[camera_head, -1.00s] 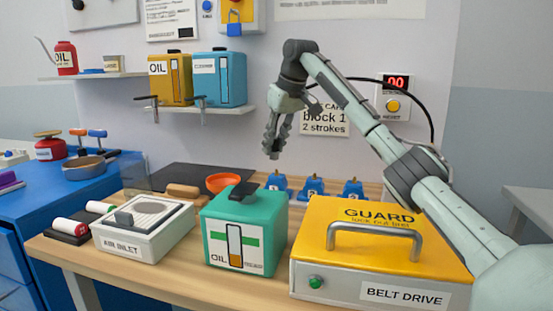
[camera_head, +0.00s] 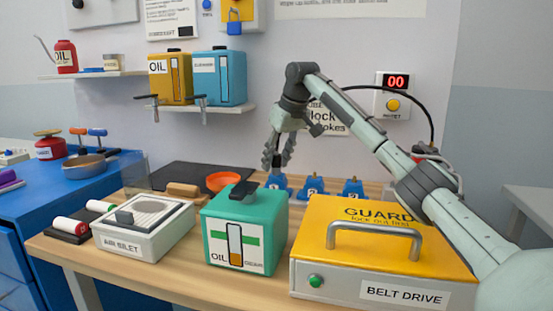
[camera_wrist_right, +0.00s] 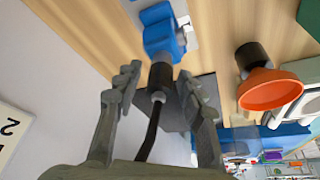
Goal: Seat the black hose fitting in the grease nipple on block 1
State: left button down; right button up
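The blue block 1 (camera_head: 276,182) stands on the bench, first in a row of blue blocks. In the right wrist view the blue block (camera_wrist_right: 160,27) is at the top. The black hose fitting (camera_wrist_right: 160,76) meets its near end there, in line with it; I cannot tell how deep it sits. The black hose (camera_wrist_right: 149,135) runs back from the fitting between my fingers. My right gripper (camera_head: 278,163) is just above block 1. Its fingers (camera_wrist_right: 160,82) are spread on both sides of the fitting, with gaps showing. My left gripper is out of view.
An orange funnel (camera_head: 223,182) lies left of the blocks. A green oil can (camera_head: 220,235) and the yellow guard (camera_head: 388,225) stand in front of them. Two more blue blocks (camera_head: 313,186) are close on the right. The wall display (camera_head: 396,81) reads 00.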

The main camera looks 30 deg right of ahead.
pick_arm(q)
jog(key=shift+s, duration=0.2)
pick_arm(e)
jog(key=shift+s+r, duration=0.1)
jog(key=shift+r, duration=0.45)
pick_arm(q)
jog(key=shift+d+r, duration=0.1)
pick_arm(e)
jog(key=v, duration=1.1)
